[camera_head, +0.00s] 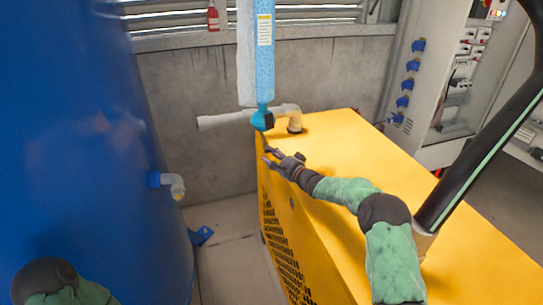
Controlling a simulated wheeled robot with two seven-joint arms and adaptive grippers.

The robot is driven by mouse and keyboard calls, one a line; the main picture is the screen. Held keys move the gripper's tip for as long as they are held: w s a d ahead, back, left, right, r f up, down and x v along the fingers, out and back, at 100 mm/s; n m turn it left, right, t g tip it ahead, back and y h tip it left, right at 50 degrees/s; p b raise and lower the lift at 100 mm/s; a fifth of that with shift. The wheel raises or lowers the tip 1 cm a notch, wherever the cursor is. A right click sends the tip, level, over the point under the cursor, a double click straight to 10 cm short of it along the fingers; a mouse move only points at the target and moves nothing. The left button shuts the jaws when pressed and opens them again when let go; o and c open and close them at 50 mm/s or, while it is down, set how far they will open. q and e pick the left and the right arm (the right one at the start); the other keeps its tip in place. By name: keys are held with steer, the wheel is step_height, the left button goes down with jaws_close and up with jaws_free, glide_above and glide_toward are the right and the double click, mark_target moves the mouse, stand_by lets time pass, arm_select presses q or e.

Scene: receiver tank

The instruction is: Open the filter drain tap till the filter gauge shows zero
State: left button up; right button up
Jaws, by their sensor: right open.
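A light blue filter column (265,75) with a pale label hangs upright in front of the grey wall. No filter gauge can be made out. Part of my left arm shows at the bottom left; its gripper is out of view.
The yellow cabinet (400,200) lies under my right arm. A large blue tank (80,130) with a pale outlet elbow (173,184) fills the left. A pale pipe (225,119) runs beside the filter's lower end. An electrical cabinet (430,80) stands at the back right. Floor shows between tank and cabinet.

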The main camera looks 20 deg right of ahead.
steer(key=shift+w+a, duration=0.15)
steer(key=shift+w, duration=0.1)
jaws_close()
